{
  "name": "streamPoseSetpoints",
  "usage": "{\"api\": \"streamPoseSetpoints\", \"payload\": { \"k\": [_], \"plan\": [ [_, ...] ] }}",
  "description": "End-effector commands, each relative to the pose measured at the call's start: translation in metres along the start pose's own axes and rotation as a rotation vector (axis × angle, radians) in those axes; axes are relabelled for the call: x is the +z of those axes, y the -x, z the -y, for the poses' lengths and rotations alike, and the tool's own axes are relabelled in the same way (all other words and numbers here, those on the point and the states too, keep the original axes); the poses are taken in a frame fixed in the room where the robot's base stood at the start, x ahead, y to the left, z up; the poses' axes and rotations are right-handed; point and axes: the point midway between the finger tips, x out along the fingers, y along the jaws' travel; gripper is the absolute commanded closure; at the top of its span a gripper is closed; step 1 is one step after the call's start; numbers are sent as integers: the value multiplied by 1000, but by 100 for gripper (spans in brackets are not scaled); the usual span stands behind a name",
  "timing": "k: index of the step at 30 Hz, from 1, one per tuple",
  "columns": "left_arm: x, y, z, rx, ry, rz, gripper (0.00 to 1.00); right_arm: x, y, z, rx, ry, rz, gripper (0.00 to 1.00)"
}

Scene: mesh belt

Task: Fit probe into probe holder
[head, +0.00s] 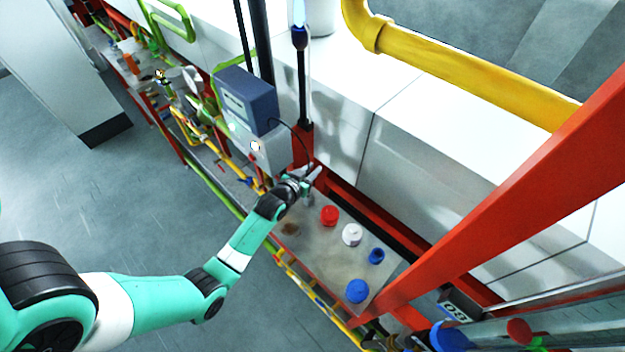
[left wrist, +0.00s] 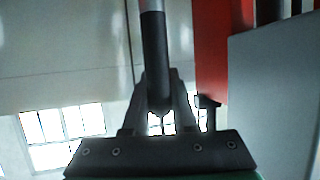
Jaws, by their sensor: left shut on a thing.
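My left gripper (head: 312,172) is at the back left end of the shelf, just right of the blue-grey meter box (head: 246,100). In the left wrist view my left gripper (left wrist: 158,85) is shut on the probe (left wrist: 154,62), a dark rod with a lighter grey upper part, held between the two fingers. My right gripper is out of view.
A thin dark cable (head: 295,132) runs from the meter box towards the gripper. The grey shelf (head: 325,255) carries a red cap (head: 329,215), a white cap (head: 352,235) and two blue ones (head: 357,291). A red post (head: 305,140) stands close by; a red beam (head: 500,210) crosses the right.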

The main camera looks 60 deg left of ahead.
Motion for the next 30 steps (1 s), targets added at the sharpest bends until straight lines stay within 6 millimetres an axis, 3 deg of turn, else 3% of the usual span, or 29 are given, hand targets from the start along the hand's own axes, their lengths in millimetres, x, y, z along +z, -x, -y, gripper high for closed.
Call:
{"api": "streamPoseSetpoints", "payload": {
  "k": [5, 10, 22, 23, 24, 27, 30],
  "plan": [
    [8, -9, 2, -1, 0, -1, 100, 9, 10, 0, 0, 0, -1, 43],
    [36, -23, 2, -1, -1, 0, 100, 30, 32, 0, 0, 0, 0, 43],
    [38, -24, 2, 0, 0, 0, 100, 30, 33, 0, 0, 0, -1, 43],
    [37, -23, 2, 0, 0, 1, 71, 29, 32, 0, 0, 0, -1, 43],
    [36, -23, 2, 0, 0, 1, 64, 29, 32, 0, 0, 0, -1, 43],
    [36, -23, 2, 0, 0, 1, 46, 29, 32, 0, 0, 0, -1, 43],
    [36, -23, 2, 0, 0, 1, 44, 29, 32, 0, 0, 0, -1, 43]
  ]
}}
